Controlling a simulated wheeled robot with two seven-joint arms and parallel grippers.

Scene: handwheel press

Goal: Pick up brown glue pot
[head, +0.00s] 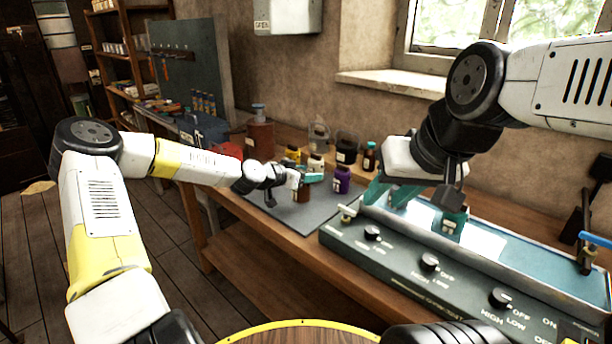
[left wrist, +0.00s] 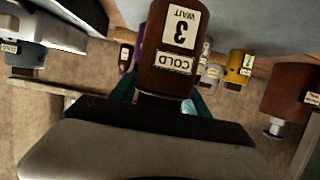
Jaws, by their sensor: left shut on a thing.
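The brown glue pot (head: 303,194) is at the grey mat on the bench in the head view. In the left wrist view the brown pot (left wrist: 172,45) appears large and upside down, with labels reading "COLD" and "3 WAIT". My left gripper (head: 304,180) is shut on it, with teal fingers on either side. I cannot tell whether the pot's base touches the mat. My right gripper (head: 416,208) is open and empty above the control panel, its teal fingers spread apart.
A purple bottle (head: 342,180) stands close right of the held pot. Yellow (head: 293,154), white-labelled (head: 316,163) and dark brown (head: 369,158) bottles stand behind. A larger brown bottle (head: 260,138) is back left. The control panel (head: 400,262) fills the right front. The mat's front (head: 300,222) is clear.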

